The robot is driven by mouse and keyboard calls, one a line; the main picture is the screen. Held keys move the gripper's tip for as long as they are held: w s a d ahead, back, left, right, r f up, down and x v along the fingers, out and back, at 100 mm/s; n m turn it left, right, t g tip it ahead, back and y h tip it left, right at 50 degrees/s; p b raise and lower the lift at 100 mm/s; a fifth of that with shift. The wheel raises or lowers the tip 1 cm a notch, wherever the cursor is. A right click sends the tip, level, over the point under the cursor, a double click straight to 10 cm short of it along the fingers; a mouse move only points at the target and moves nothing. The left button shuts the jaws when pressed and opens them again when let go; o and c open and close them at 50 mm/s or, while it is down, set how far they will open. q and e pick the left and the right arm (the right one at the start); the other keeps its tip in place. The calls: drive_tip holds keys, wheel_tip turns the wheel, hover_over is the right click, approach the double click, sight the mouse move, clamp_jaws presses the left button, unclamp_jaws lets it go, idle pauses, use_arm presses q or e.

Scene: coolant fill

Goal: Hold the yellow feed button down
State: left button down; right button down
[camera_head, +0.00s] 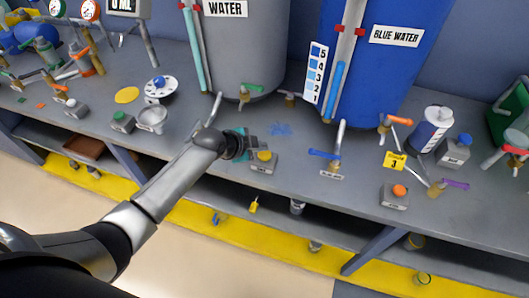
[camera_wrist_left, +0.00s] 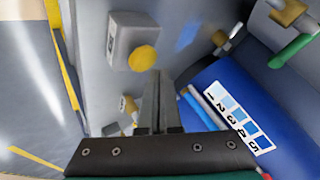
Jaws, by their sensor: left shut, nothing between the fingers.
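The yellow feed button (camera_head: 264,155) sits on top of a small grey box (camera_head: 262,166) near the front edge of the bench. In the left wrist view the button (camera_wrist_left: 142,58) shows as a round yellow cap on its box (camera_wrist_left: 122,34). My left gripper (camera_head: 248,148) is just left of the button in the head view. In the left wrist view its fingers (camera_wrist_left: 157,74) are shut together and empty, with the tips close beside the button. I cannot tell whether they touch it or whether it is pressed. My right gripper is not in view.
The grey WATER tank (camera_head: 245,50) and the BLUE WATER tank (camera_head: 385,75) stand behind. A blue-handled valve (camera_head: 325,154) is to the right, and an orange-button box (camera_head: 396,195) is farther right. Blue marks lie on the bench behind the button.

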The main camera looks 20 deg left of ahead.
sight(261, 155)
use_arm(q)
drive_tip(key=shift+f, duration=0.1)
drive_tip(key=shift+f+b, duration=0.35)
drive_tip(key=shift+f+b, duration=0.35)
drive_tip(key=shift+f, duration=0.25)
idle(2.2)
drive_tip(key=shift+r, duration=0.1)
idle(1.2)
drive_tip(key=shift+r+p, duration=0.9)
drive_tip(key=shift+r, duration=0.05)
wheel_tip(261, 155, up, 5)
drive_tip(key=p, duration=0.5)
